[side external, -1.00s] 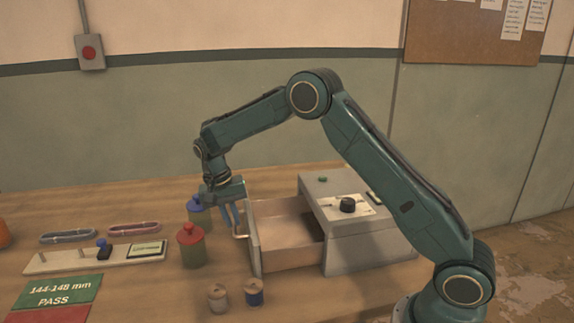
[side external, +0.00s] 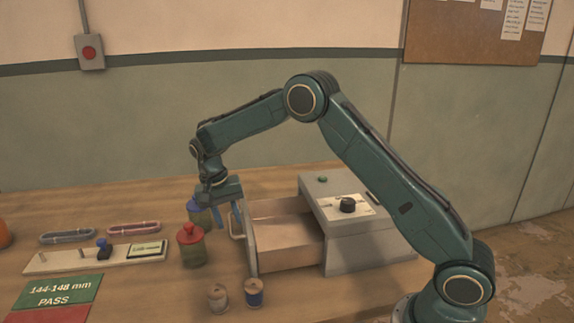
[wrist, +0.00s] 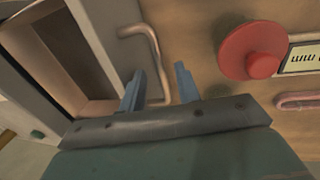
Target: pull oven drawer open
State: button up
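The oven (side external: 370,240) is a grey box with a black knob and green button on top. Its drawer (side external: 285,240) is pulled well out to the left and looks empty inside. The drawer's pale bar handle (side external: 233,226) is on its front. In the wrist view the handle (wrist: 154,45) runs down between the two blue fingers. My gripper (side external: 228,215) is at the handle with its fingers spread apart; it also shows in the wrist view (wrist: 158,78). I cannot tell whether a finger touches the handle.
A green bottle with a red cap (side external: 192,246) stands just left of the drawer front, and a blue-capped bottle (side external: 198,215) is behind it. Two spools (side external: 254,292) stand in front. A pale board (side external: 75,262) lies further left.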

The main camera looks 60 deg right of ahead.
notch_tip(320, 180, up, 7)
jog(key=a, duration=0.1)
jog(key=shift+w+r, duration=0.15)
jog(key=shift+w, duration=0.3)
jog(key=s+r+n+t, duration=0.3)
jog(key=s+r+n, duration=0.1)
jog(key=s+r, duration=1.1)
jog(key=s+a+f+n+t, duration=0.1)
jog(key=s+n+t, duration=0.1)
jog(key=s, duration=0.8)
jog(key=s+a+f+n+t+y, duration=0.1)
jog(key=s+f+n+t, duration=0.1)
jog(key=s, duration=0.9)
jog(key=shift+f+n+y, duration=0.15)
jog(key=shift+n+y, duration=0.15)
jog(key=shift+n, duration=0.3)
